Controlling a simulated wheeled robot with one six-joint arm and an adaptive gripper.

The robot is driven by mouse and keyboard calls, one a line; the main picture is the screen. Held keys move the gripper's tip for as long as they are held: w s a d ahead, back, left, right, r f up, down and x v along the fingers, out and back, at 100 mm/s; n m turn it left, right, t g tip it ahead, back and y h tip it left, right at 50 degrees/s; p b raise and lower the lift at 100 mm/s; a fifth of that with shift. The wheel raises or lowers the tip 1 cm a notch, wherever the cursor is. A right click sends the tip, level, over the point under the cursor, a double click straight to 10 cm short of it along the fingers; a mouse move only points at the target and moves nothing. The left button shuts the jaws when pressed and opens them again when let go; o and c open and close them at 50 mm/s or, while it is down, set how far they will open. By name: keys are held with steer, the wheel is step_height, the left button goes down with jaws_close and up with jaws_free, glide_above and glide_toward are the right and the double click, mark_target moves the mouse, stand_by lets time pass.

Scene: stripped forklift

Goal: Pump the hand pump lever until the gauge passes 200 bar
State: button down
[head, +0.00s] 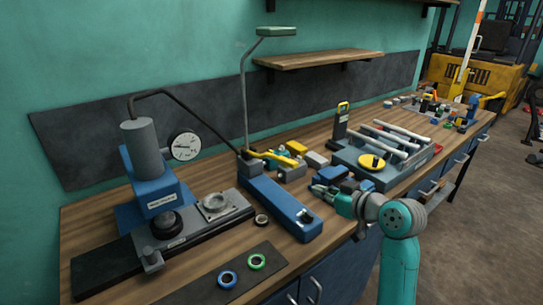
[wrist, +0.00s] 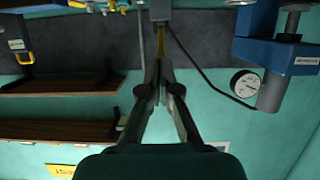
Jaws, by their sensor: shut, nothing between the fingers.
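The blue hand pump (head: 280,208) lies on the bench, with a grey block at its far end. A yellow bar that looks like its lever (head: 277,158) extends from that block. It also shows in the wrist view (wrist: 161,42), just beyond my fingertips; contact cannot be told. The round white gauge (head: 185,146) sits beside the press cylinder and also shows in the wrist view (wrist: 245,83); its reading is too small to tell. My gripper (head: 318,188) is shut and empty, right of the pump; its fingers converge in the wrist view (wrist: 158,75).
A blue press (head: 155,190) with a grey cylinder stands at left, joined to the pump by a black hose. A thin grey pole (head: 243,100) rises behind the pump. A grey tray (head: 375,160) with rods stands right. Green and blue rings lie on a dark mat in front.

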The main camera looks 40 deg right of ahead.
steer(key=w+r, duration=0.2)
steer(key=r, duration=0.4)
steer(key=w+r+g, duration=0.1)
steer(key=w+r, duration=0.1)
steer(key=r, duration=0.5)
steer(key=shift+w+r+g, duration=0.3)
glide_above(291, 161)
steer(key=f, duration=0.4)
steer(key=shift+w+d+f, duration=0.1)
steer(key=shift+w+f, duration=0.05)
steer(key=shift+w, duration=0.2)
step_height(291, 161, down, 2)
steer(key=shift+s+f, duration=0.1)
steer(key=shift+f, duration=0.05)
steer(key=shift+s+f, duration=0.15)
steer(key=shift+f, duration=0.7)
steer(key=shift+f, duration=0.1)
